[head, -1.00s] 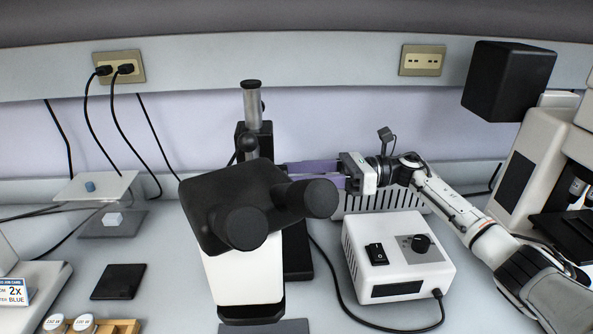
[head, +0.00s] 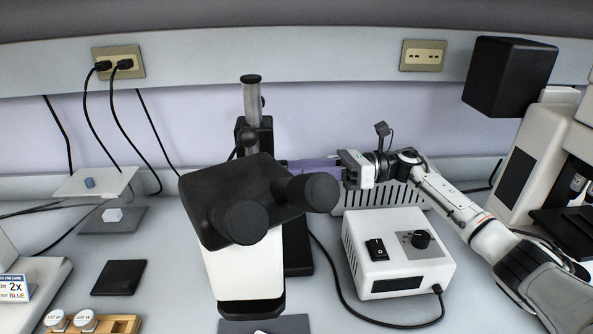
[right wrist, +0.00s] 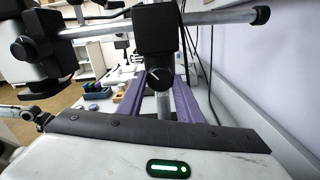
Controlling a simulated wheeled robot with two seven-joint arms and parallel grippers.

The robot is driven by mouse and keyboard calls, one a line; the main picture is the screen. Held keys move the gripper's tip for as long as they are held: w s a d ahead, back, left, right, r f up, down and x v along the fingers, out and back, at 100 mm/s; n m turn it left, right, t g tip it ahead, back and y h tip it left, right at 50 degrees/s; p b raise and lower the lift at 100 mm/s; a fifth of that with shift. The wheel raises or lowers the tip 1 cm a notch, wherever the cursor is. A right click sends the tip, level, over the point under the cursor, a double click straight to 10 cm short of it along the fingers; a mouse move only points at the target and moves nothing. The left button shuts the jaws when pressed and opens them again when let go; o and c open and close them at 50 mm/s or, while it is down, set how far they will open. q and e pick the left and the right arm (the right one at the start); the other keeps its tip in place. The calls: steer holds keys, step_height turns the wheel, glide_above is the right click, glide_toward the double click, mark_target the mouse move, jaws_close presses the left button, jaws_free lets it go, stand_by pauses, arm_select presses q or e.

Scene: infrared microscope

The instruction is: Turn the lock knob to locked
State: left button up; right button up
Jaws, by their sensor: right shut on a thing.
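The stereo microscope (head: 243,200) stands in the middle of the bench on a post with a black clamp block (head: 254,137). My right gripper (head: 292,165) reaches in from the right, its purple fingers at the post behind the eyepieces. In the right wrist view the fingers run to either side of the dark lock knob (right wrist: 158,74), which has a short white slanted mark. The gripper is shut on the knob. The knob is hidden in the head view, and its contact with the fingertips is hard to see. My left gripper is out of view.
A white control box (head: 398,250) with a switch and dial sits below my right forearm, its cable curving along the bench. A larger instrument (head: 540,160) stands at the right.

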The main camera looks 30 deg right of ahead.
arm_select(q)
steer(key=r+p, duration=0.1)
steer(key=p, duration=0.1)
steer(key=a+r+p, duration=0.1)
steer(key=p, duration=0.1)
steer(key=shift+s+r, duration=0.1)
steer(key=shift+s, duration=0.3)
arm_select(e)
steer(key=m, duration=1.7)
steer(key=shift+s+r, duration=0.1)
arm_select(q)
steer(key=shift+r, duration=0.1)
arm_select(e)
steer(key=o, duration=1)
steer(key=shift+o, duration=0.2)
